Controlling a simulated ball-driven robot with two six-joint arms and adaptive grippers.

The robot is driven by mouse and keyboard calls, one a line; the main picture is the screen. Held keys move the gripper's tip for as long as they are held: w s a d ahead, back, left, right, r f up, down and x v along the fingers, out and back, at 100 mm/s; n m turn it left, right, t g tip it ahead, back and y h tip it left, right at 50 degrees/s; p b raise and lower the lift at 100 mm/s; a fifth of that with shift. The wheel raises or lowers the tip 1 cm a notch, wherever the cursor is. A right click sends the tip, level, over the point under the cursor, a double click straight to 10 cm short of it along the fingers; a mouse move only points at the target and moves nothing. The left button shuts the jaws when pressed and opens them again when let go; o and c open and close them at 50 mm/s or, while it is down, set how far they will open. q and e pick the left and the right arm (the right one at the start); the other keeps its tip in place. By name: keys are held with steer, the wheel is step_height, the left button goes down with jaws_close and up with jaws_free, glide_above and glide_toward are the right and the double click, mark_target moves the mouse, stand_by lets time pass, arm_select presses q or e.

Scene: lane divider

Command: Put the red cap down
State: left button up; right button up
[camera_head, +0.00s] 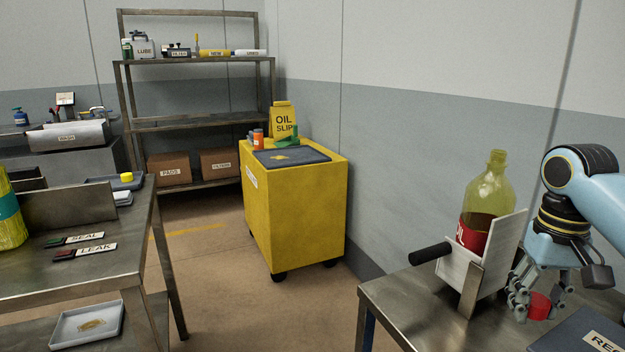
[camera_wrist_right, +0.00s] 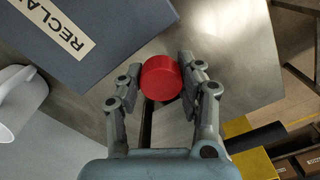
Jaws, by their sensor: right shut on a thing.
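The red cap (camera_head: 540,306) is a short round cap, low at the front right in the head view, over the right metal table (camera_head: 400,300). It also shows in the wrist view as the red cap (camera_wrist_right: 161,77), between the two fingers. My right gripper (camera_head: 529,298) is shut on the cap, its fingers on either side of it. I cannot tell whether the cap touches the table. A yellow bottle (camera_head: 488,192) with a red label stands in a white holder (camera_head: 497,255) just left of the gripper. My left gripper is not in view.
A dark blue RECLAIM-type labelled box (camera_wrist_right: 90,30) lies close beside the cap. A black handle (camera_head: 430,253) sticks out left of the holder. Bare metal tabletop shows around the cap. A yellow cart (camera_head: 295,215) and another table (camera_head: 80,275) stand farther left.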

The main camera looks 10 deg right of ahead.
mark_target(538, 299)
step_height(538, 299, up, 6)
steer(key=p, duration=0.5)
steer(key=shift+r, duration=0.15)
step_height(538, 299, down, 7)
steer(key=b, duration=0.6)
steer(key=shift+b, duration=0.3)
arm_select(q)
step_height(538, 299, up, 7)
steer(key=p, duration=0.7)
arm_select(e)
step_height(538, 299, up, 7)
steer(key=shift+r, duration=0.15)
step_height(538, 299, down, 8)
steer(key=b, duration=0.7)
steer(key=shift+r, duration=0.25)
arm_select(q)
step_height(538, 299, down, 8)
arm_select(e)
steer(key=shift+r, duration=0.1)
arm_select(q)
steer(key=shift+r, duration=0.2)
